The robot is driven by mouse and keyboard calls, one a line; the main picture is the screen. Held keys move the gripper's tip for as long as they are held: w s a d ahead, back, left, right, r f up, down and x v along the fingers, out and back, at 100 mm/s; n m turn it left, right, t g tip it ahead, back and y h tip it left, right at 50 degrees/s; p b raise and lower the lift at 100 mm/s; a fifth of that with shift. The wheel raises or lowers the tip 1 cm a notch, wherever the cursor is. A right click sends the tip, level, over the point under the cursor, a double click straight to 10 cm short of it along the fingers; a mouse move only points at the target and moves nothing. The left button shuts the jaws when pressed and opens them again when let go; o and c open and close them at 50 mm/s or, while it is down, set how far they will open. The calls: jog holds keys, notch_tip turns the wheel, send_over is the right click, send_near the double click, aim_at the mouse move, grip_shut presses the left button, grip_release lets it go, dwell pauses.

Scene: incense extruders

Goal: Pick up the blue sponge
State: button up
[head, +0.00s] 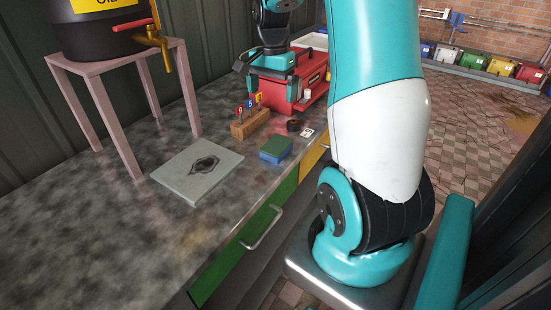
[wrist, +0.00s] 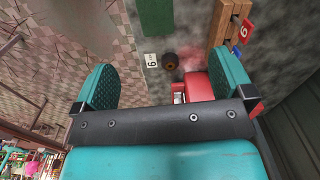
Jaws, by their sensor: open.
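The sponge (head: 276,149), a small green and blue block, lies on the worktop near its front edge, right of a grey slab. In the wrist view, a green face that looks like the sponge (wrist: 156,17) shows at the top edge, partly cut off. My gripper (head: 268,76) is at the far end of the worktop, by the red toolbox and apart from the sponge. In the wrist view my gripper (wrist: 163,84) has its two teal fingers wide apart, with nothing held between them.
A grey slab (head: 193,176) with a dark mark lies left of the sponge. A wooden block (head: 250,122) with numbered tags, a small dark roll (head: 293,125) and a white number card (head: 306,132) are behind it. A pink stand (head: 102,95) carries a dark barrel (head: 95,38).

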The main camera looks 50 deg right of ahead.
jog(key=p, duration=0.1)
send_over(277, 144)
jog(key=shift+m, duration=0.4)
notch_tip(277, 144, down, 11)
jog(key=shift+w+f, duration=0.15)
jog(key=shift+f, duration=0.05)
jog(key=shift+f+p, duration=0.55)
jog(key=shift+f, duration=2.65)
jog(key=c, duration=1)
